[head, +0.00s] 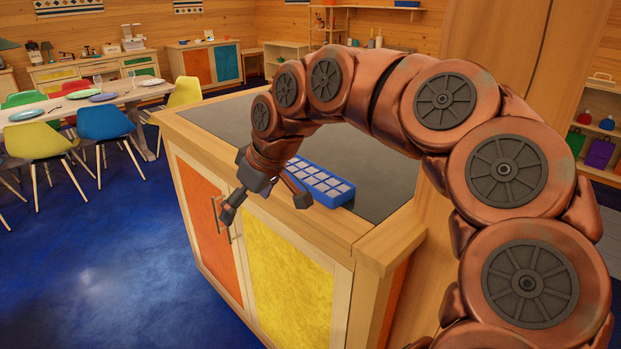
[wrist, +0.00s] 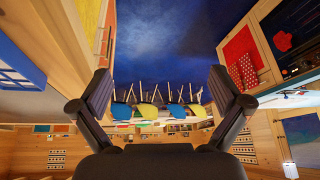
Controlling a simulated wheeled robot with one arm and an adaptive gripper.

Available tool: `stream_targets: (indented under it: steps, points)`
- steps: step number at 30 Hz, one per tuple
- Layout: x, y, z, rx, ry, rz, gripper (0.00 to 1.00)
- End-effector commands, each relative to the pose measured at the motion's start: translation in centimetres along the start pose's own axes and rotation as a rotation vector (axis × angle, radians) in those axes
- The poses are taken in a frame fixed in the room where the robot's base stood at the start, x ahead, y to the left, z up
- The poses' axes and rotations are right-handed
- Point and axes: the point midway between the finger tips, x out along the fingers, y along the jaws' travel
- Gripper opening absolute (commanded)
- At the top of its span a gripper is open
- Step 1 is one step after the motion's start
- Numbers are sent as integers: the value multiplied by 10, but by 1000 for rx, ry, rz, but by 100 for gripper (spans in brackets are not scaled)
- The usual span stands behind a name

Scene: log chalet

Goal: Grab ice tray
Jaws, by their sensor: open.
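The blue ice tray (head: 322,184) with pale cubes in its compartments lies flat on the dark counter top (head: 225,121), close to the front edge. Its left end is partly hidden behind my gripper. My gripper (head: 265,206) is open and empty, its fingers spread at the counter's front edge, in front of the tray and to its left. In the wrist view my gripper (wrist: 160,85) has nothing between its fingers, and a blue ribbed piece of the tray (wrist: 20,66) shows at the left edge, outside the fingers.
The counter stands on a cabinet with an orange door (head: 204,220) and a yellow door (head: 286,284). A wooden post rises at the counter's right. A dining table (head: 60,106) with coloured chairs stands at the back left. Blue floor (head: 110,250) lies clear in front.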

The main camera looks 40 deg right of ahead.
Motion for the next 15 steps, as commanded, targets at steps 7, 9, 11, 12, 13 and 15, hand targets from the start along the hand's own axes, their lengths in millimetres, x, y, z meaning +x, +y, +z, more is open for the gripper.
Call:
stream_targets:
  steps: [7, 9, 11, 12, 13, 15]
  points:
    - [-24, 157, 5, 123, 170, 104, 100]
    - [-28, 188, 17, 153, 192, 133, 100]
    - [-29, 207, 27, 173, 202, 149, 100]
    - [-29, 218, 32, 184, 206, 160, 100]
    - [-30, 224, 36, 190, 208, 166, 100]
    - [-29, 233, 41, 201, 212, 174, 100]
